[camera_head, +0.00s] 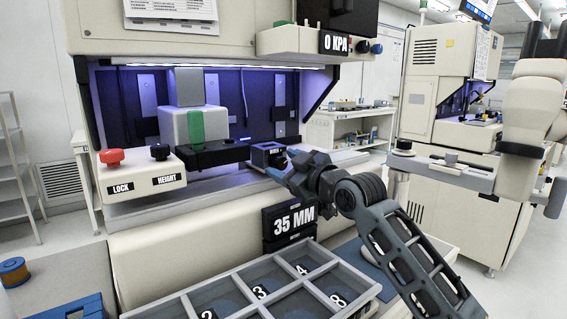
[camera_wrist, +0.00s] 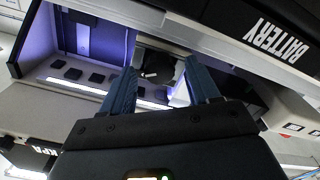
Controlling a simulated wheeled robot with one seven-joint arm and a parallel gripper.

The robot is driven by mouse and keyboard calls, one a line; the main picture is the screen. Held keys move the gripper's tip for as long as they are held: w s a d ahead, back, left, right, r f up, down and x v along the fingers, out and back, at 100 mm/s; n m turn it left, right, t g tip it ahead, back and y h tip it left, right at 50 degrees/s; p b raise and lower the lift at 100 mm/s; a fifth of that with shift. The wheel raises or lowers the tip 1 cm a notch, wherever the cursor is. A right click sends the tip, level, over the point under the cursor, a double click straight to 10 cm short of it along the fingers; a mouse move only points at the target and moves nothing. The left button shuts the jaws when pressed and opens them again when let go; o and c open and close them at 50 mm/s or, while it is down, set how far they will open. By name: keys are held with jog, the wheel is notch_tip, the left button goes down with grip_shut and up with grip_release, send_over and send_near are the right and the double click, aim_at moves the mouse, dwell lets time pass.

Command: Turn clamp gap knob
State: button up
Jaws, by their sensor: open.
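A dark round knob with a white mark on its face (camera_wrist: 157,72) shows between my fingertips in the wrist view; I take it for the clamp gap knob, though no label on it is readable. My gripper (camera_wrist: 160,80) is open, with one blue finger on each side of the knob. I cannot tell whether the fingers touch it. In the head view my gripper (camera_head: 281,166) is beside a small dark block (camera_head: 267,154) at the front right of the lit work bay. The knob cannot be made out there. A black display reading 35 MM (camera_head: 291,217) stands below my gripper.
Left of the bay are a red LOCK knob (camera_head: 111,157) and a black HEIGHT knob (camera_head: 160,151). A 0 KPA display (camera_head: 335,44) hangs above. A grey numbered tray (camera_head: 187,307) lies in front.

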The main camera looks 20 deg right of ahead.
jog(key=shift+w+a, duration=0.15)
jog(key=shift+w, duration=0.25)
jog(key=shift+c, duration=0.2)
jog(key=c, duration=1)
